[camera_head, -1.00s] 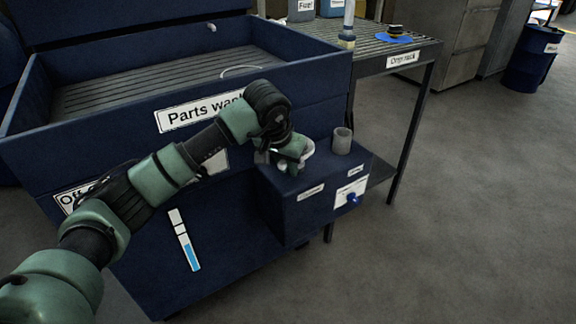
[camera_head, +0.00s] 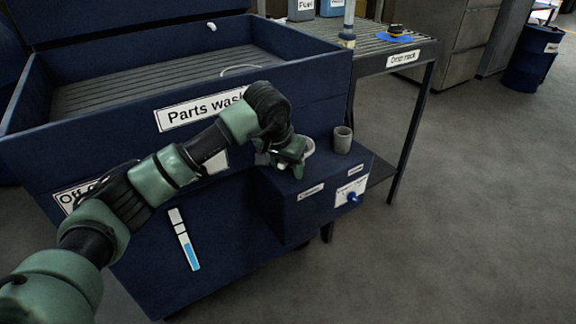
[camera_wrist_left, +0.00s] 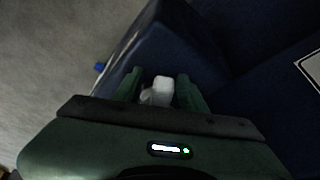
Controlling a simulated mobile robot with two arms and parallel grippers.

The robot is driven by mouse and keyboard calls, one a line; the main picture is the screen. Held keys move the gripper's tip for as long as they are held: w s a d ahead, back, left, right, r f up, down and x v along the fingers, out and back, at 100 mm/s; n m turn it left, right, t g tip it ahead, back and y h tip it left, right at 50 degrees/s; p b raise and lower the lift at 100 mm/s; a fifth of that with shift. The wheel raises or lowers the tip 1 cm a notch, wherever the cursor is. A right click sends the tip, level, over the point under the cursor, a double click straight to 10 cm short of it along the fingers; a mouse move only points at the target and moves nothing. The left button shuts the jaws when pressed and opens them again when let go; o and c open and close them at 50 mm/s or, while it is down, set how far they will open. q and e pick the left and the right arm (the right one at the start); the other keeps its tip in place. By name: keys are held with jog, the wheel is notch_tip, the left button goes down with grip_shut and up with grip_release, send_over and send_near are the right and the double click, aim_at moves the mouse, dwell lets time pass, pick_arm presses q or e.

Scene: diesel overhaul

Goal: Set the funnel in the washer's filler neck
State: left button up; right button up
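The white funnel (camera_head: 309,147) is at the top of the blue box on the parts washer's front, partly hidden behind my left gripper. My left gripper (camera_head: 292,168) is low over that box. In the left wrist view a white part (camera_wrist_left: 163,88), seemingly the funnel's, lies between the fingers of my left gripper (camera_wrist_left: 160,86), with narrow gaps beside it; the fingers look apart. The filler neck under the funnel is hidden, so I cannot tell how the funnel sits in it. My right gripper is not in view.
A grey cylinder (camera_head: 342,140) stands upright on the box, just right of the funnel. The washer's basin (camera_head: 200,100) rises behind. A drip rack (camera_head: 415,50) stands at the right. The floor (camera_head: 470,200) to the right is clear.

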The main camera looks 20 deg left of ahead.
aim_at(282, 162)
pick_arm(q)
jog(key=shift+r, duration=0.1)
jog(key=shift+r, duration=0.55)
jog(key=p+v, duration=0.1)
jog(key=v, duration=0.4)
jog(key=shift+s+r, duration=0.2)
jog(key=shift+r, duration=0.05)
jog(key=shift+s+r, duration=0.3)
jog(key=shift+r, duration=0.2)
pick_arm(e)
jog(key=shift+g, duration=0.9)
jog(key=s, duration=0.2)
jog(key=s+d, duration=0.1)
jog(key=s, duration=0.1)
